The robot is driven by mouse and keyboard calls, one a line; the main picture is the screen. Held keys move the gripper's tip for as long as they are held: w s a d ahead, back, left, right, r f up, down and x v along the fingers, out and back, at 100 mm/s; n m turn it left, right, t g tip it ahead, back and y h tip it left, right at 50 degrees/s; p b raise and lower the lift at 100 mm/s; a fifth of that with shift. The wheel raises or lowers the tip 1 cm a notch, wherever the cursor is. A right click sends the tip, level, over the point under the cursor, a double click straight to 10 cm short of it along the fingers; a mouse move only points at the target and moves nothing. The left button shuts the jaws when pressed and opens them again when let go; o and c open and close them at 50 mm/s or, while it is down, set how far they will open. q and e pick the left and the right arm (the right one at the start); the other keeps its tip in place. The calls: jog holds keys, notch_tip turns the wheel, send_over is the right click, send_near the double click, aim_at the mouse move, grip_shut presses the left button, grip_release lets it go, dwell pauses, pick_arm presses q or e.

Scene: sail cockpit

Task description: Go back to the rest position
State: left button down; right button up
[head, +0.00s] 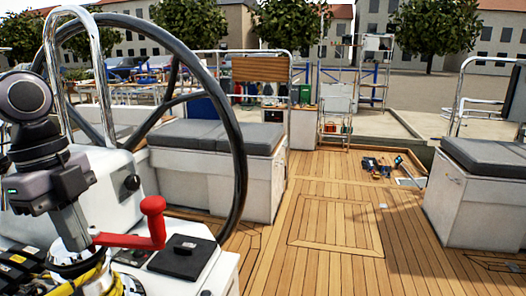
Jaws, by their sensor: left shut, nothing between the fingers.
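My left gripper (76,238) comes down from the left edge in the head view. It is shut and empty, with its tip low over the top of a metal winch (72,265). From this angle I cannot tell whether the tip touches the winch. A red winch handle (131,240) reaches right from the winch top, and its red grip (154,218) stands upright at the outer end. Yellow rope (88,284) is around the winch's lower part. My right gripper is not in view.
A big dark steering wheel (239,150) and a steel rail (103,90) stand close to my left arm. A black box (183,257) lies right of the winch. Grey-cushioned benches (218,137) flank the cockpit. The wooden deck (335,225) is clear in the middle, with tools (377,167) farther back.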

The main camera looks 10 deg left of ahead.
pick_arm(q)
jog(key=s+d+f+n+t+h, duration=0.2)
jog(key=f+n+t+h, duration=0.3)
jog(key=h, duration=0.4)
jog(key=s+d+f+n+t+h, duration=0.1)
jog(key=d+f+n+t+h, duration=0.1)
jog(key=f+h, duration=0.6)
jog(key=w+a+f+n+t+y, duration=0.1)
jog(key=w+f+n+t+y, duration=0.1)
jog(key=f+n+t+y, duration=0.35)
jog(key=w+a+f+n+t+y, duration=0.1)
jog(key=w+f+n+t+y, duration=0.2)
jog(key=f+y, duration=0.45)
jog(key=s+f+m+g+y, duration=0.25)
jog(key=s+f, duration=0.25)
jog(key=f, duration=0.3)
jog(key=s+f+m+g+y, duration=0.1)
jog(key=s+f+g, duration=0.2)
jog(key=s+f, duration=0.3)
jog(key=d+n+p, duration=0.1)
jog(key=d+n, duration=0.3)
jog(key=d, duration=0.6)
jog(key=shift+w+f+n+t, duration=0.3)
jog(key=shift+w, duration=0.15)
